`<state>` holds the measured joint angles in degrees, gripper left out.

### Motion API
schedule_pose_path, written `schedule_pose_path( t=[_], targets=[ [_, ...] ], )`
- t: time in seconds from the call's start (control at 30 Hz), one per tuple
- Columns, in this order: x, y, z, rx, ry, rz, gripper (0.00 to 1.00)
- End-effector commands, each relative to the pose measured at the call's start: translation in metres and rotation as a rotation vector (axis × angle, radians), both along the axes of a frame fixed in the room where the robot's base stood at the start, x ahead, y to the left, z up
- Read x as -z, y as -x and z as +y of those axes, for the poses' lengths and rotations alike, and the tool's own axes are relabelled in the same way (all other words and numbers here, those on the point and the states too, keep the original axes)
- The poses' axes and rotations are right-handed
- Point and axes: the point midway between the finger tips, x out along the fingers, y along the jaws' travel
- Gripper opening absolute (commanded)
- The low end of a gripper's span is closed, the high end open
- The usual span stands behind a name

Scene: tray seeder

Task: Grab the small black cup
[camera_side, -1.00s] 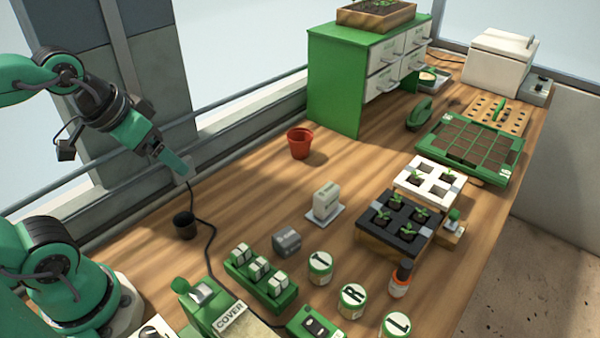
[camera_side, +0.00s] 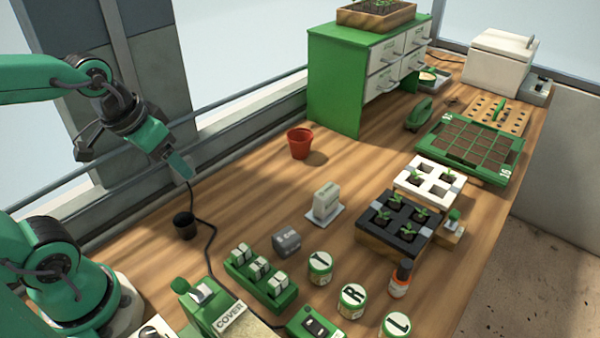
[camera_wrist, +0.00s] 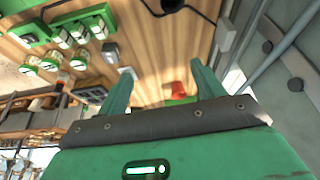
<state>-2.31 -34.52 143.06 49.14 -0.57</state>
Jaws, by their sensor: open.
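The small black cup (camera_side: 185,225) stands upright on the wooden table at the left, beside a black cable. In the wrist view, a dark round shape at the top edge (camera_wrist: 172,5) looks like the cup, partly cut off. My gripper (camera_side: 183,168) is above the table, higher than the cup and apart from it. In the wrist view my gripper (camera_wrist: 160,80) shows two green fingers spread apart with nothing held between them.
A red pot (camera_side: 300,144) stands further back. A green rack of small white-topped blocks (camera_side: 260,275) and a green box marked COVER (camera_side: 215,310) lie in front. A metal rail (camera_side: 240,110) runs along the wall behind. The table around the red pot is clear.

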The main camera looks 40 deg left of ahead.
Motion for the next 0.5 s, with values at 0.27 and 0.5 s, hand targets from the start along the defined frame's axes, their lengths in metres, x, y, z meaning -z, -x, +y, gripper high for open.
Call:
schedule_pose_path(
  t=[0.27,0.5],
  targets=[
    [0.047,-0.013,0.015,-0.07,0.015,0.148,0.68],
    [0.09,-0.017,0.028,-0.131,0.032,0.269,0.68]
  ],
)
